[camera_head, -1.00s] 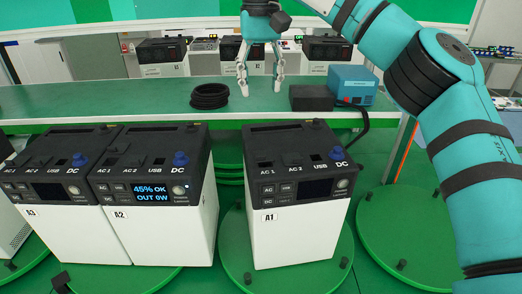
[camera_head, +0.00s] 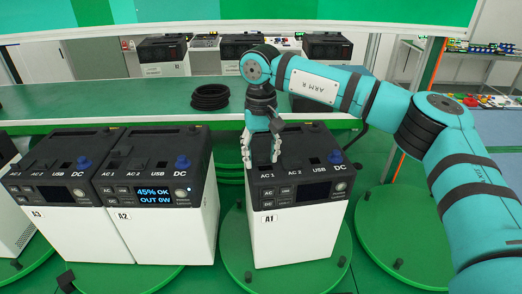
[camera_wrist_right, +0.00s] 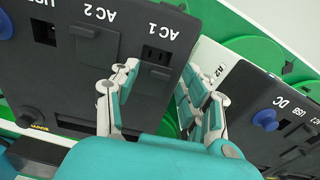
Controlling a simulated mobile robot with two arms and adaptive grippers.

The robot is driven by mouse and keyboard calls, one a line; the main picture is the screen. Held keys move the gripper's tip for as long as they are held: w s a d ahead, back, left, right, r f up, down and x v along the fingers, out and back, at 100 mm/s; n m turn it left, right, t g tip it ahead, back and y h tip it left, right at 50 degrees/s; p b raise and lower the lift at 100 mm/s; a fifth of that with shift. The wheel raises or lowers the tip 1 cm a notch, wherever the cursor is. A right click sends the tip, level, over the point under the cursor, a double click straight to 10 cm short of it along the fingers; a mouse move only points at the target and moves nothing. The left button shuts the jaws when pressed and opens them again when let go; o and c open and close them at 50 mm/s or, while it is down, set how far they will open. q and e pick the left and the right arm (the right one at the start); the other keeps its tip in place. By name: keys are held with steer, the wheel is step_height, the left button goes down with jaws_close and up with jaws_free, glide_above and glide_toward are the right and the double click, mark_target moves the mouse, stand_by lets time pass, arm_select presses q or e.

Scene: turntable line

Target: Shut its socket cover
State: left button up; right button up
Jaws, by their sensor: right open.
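The A1 power unit (camera_head: 295,235) is a white box with a black top, standing on a green turntable (camera_head: 236,275). Its display is dark. In the right wrist view, its AC 1 socket (camera_wrist_right: 155,54) is bare, with a dark flap (camera_wrist_right: 154,77) beside it. The AC 2 socket cover (camera_wrist_right: 93,43) lies over its socket. My right gripper (camera_head: 261,160) is over the AC 1 side of A1's top; in the right wrist view it (camera_wrist_right: 158,74) is open and empty, its fingers either side of the flap. I cannot tell whether a finger touches it. My left gripper is not in view.
Units A2 (camera_head: 160,230) and A3 (camera_head: 75,232) stand close together left of A1; A2's display is lit with "45% OK OUT 0W". A blue knob (camera_head: 336,157) rises from A1's top right. Behind is a green bench (camera_head: 120,100) with a black cable coil (camera_head: 210,97).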

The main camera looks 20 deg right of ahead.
steer(key=shift+f, duration=0.15)
jaws_close()
stand_by(0.7)
